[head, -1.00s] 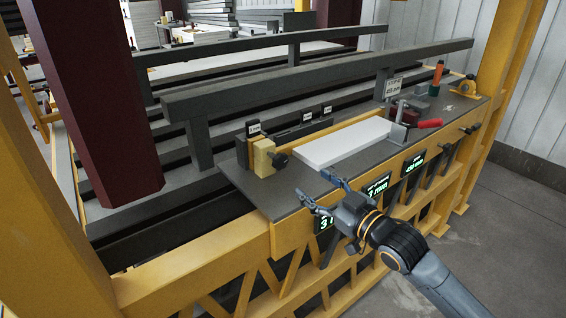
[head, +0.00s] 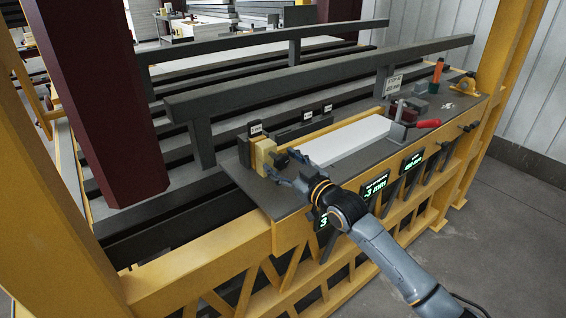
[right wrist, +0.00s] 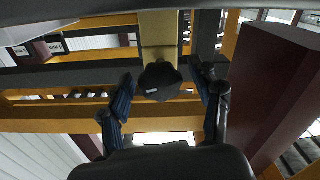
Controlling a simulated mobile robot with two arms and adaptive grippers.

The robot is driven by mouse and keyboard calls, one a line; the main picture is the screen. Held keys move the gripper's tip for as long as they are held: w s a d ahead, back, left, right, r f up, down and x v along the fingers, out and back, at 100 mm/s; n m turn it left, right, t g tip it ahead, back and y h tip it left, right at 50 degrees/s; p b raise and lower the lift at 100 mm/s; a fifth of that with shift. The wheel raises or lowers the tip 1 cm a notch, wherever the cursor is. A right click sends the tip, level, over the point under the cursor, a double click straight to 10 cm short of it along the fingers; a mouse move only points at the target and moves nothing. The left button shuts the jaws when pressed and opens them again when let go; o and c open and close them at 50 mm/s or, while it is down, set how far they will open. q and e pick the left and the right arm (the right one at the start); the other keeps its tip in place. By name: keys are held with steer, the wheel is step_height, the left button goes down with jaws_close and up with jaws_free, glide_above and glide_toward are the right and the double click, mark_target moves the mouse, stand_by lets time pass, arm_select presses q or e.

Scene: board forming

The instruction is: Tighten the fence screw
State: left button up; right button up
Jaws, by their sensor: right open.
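The fence screw's black knob (right wrist: 160,80) sits in front of the yellow fence block (right wrist: 160,35) in the right wrist view. In the head view the fence block (head: 264,154) stands at the near left end of the bench, and my fingers partly cover the knob (head: 280,161). My right gripper (head: 281,164) is open just in front of it. In the right wrist view the fingers of my right gripper (right wrist: 166,82) stand on either side of the knob, with gaps showing on both sides. My left gripper is not in view.
A white board (head: 350,140) lies flat on the grey bench. A red-handled clamp (head: 428,124) stands at its far end. Lit displays (head: 375,186) line the front edge. A dark rail (head: 320,78) runs behind the bench, and a dark red column (head: 100,100) stands at left.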

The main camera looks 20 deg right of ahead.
steer(key=c, duration=1.2)
